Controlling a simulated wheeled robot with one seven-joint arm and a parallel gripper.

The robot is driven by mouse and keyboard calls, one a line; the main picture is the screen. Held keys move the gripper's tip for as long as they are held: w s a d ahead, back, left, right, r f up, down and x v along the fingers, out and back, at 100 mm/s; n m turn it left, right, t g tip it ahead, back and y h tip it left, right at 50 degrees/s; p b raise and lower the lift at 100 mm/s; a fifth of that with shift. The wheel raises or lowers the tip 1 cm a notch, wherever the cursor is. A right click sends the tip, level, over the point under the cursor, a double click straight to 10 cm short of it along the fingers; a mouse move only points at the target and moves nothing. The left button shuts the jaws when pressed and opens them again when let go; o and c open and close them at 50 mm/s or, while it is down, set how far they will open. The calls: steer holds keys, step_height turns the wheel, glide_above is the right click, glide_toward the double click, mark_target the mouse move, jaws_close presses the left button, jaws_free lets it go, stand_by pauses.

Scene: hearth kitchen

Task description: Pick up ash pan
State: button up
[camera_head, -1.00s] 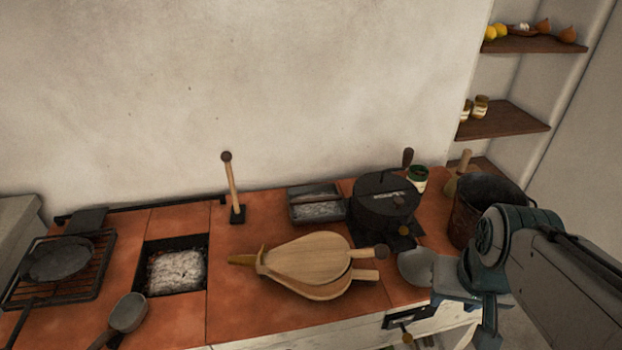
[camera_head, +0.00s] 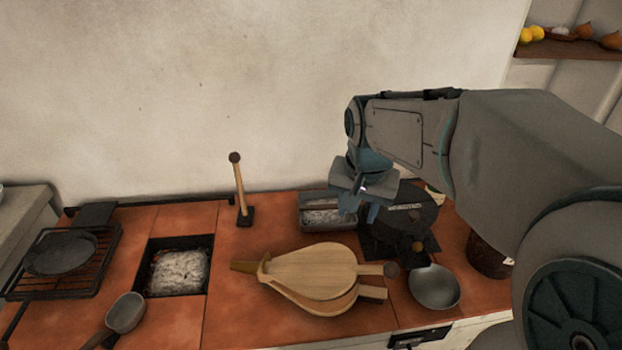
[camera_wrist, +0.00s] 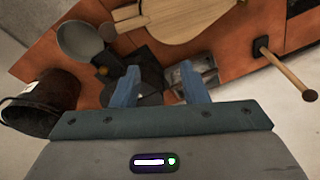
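The ash pan (camera_head: 318,222) is a small grey rectangular metal tray with pale ash in it. It sits on the tiled counter near the back wall, and my gripper hides part of its right side in the head view. It also shows in the wrist view (camera_wrist: 205,65), partly behind the right-hand finger. My gripper (camera_head: 357,204) is open and empty, pointing down above the right end of the pan. In the wrist view my gripper (camera_wrist: 159,88) has its fingers spread, with the dark stove plate between them and the pan off to the right.
Wooden bellows (camera_head: 310,272) lie in front of the pan. A wooden-handled tool (camera_head: 240,190) stands upright at left. A ladle (camera_head: 434,287) and a dark bucket (camera_wrist: 45,103) are farther right.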

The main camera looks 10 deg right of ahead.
steer(key=w+f+m, duration=0.2)
steer(key=w+m, duration=0.2)
steer(key=w, duration=0.7)
steer(key=m+g+b, duration=0.2)
steer(key=m, duration=0.7)
glide_above(328, 205)
step_height(328, 205, down, 10)
steer(key=f, duration=0.8)
steer(key=shift+a+f, duration=0.15)
steer(key=shift+a, duration=0.1)
steer(key=shift+d+f+p, duration=0.2)
steer(key=shift+f+p, duration=0.1)
steer(key=shift+f, duration=2.85)
jaws_close()
